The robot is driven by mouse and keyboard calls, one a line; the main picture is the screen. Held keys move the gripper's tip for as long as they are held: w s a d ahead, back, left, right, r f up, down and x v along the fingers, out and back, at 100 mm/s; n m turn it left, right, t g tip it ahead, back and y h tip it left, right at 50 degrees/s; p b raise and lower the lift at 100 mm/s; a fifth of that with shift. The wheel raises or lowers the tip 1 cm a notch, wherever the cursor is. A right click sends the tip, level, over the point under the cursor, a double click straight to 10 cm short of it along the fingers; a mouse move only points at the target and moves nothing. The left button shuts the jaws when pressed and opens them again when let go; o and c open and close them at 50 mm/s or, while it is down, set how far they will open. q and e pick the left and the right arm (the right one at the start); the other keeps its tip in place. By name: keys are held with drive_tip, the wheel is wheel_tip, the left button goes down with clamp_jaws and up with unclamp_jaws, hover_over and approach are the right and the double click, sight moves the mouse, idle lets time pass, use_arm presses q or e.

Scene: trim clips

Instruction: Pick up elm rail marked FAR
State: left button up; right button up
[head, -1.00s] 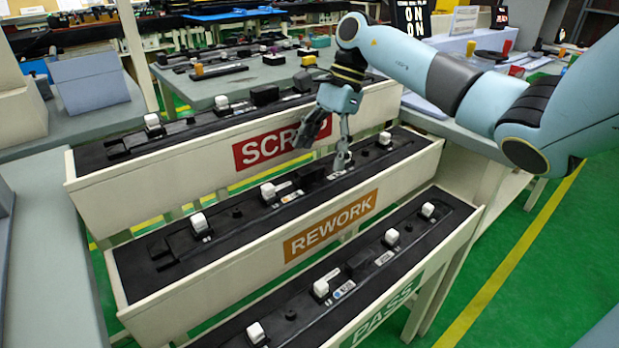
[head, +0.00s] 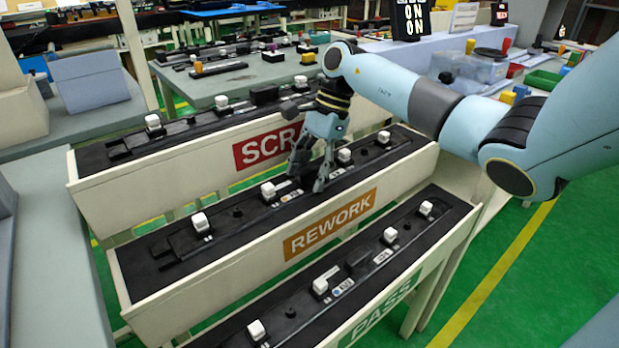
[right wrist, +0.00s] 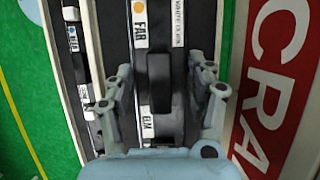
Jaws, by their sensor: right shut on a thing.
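The elm rail marked FAR is a long black rail (head: 222,233) with white clips, lying in the REWORK trough in the head view. Its FAR label (right wrist: 140,32), ELM label and raised black block (right wrist: 160,82) show in the right wrist view. My right gripper (head: 308,180) reaches down over the middle of this rail. In the right wrist view its fingers (right wrist: 163,90) stand on both sides of the rail near the block, shut on it. The rail still lies in the trough. The contact points are partly hidden. My left gripper is not in view.
The SCRAP trough (head: 240,155) lies behind and the PASS trough (head: 395,305) in front, each with a similar clipped rail. The REWORK trough's walls (head: 330,222) stand close on both sides. A grey table (head: 240,80) with parts stands beyond.

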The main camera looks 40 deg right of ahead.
sight(309, 171)
drive_tip(key=c, duration=0.4)
drive_tip(key=shift+r, duration=0.1)
drive_tip(key=shift+w+r, duration=0.1)
drive_tip(key=shift+r, duration=0.35)
drive_tip(key=r, duration=0.2)
drive_tip(key=s+r, duration=0.1)
drive_tip(key=shift+d+r+b, duration=0.3)
drive_tip(key=shift+s+d+r+p, duration=0.25)
drive_tip(key=shift+s+d+r, duration=0.25)
drive_tip(key=shift+s+r, duration=0.9)
drive_tip(key=shift+s+d+r+p, duration=0.2)
drive_tip(key=shift+s+d+r, duration=0.45)
drive_tip(key=shift+s, duration=1.35)
drive_tip(key=shift+s+d+r+p, duration=0.3)
drive_tip(key=shift+s+r, duration=0.85)
drive_tip(key=shift+s, duration=0.55)
